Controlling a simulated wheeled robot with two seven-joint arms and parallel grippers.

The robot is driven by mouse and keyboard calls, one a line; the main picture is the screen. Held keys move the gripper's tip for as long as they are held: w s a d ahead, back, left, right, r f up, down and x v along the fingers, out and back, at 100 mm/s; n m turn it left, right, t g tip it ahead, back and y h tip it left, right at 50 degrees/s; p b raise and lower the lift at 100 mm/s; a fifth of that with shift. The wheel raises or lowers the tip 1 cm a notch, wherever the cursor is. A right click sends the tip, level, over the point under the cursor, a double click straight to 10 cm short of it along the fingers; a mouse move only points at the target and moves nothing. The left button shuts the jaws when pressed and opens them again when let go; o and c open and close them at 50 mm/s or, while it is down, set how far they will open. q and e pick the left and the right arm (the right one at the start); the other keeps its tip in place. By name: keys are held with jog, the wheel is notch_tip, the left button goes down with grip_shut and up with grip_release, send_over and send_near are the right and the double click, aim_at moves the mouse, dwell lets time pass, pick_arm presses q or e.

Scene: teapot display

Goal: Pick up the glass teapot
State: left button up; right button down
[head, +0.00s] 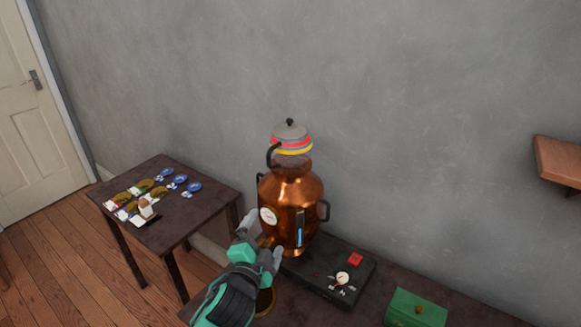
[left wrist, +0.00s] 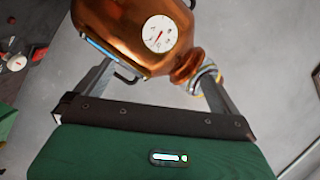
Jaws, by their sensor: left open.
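A teapot with a grey lid, black knob, dark curved spout or handle and coloured bands (head: 291,143) sits on top of a copper urn (head: 291,195). I cannot tell whether its body is glass. In the left wrist view the urn (left wrist: 125,35) shows close up, and a banded part (left wrist: 206,76) is partly hidden by the right finger. My left gripper (head: 262,240) is open and empty, at the lower left front of the urn, well below the teapot. Its fingers also show in the left wrist view (left wrist: 157,78). My right gripper is in neither view.
A green box (head: 415,309) lies at the right. A shelf (head: 559,160) juts from the wall.

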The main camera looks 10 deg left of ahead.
pick_arm(q)
jog(key=w+d+r+m+t+h, duration=0.1)
jog(key=w+d+r+m+h, duration=0.1)
jog(key=d+r+m+h, duration=0.5)
jog(key=w+d+r+m+t+h, duration=0.1)
jog(key=d+r+m+t+h, duration=0.3)
jog(key=r+m, duration=0.65)
jog(key=s+d+r+m+g+h, duration=0.2)
jog(key=d+r+m+g+h, duration=0.45)
jog(key=m+g+h, duration=0.8)
jog(key=m+g+y, duration=0.2)
jog(key=m+y, duration=1.9)
jog(key=y, duration=0.5)
send_near(286, 132)
jog(key=shift+h, duration=0.25)
jog(key=p+x, duration=0.2)
jog(key=x, duration=0.6)
jog(key=shift+w+a+f, duration=0.15)
jog(key=shift+f, duration=0.1)
jog(key=shift+w+f+p, duration=0.2)
jog(key=shift+f+p, duration=0.2)
jog(key=p+x, duration=0.2)
jog(key=x, duration=0.2)
jog(key=shift+f, duration=0.3)
jog(key=c, duration=0.9)
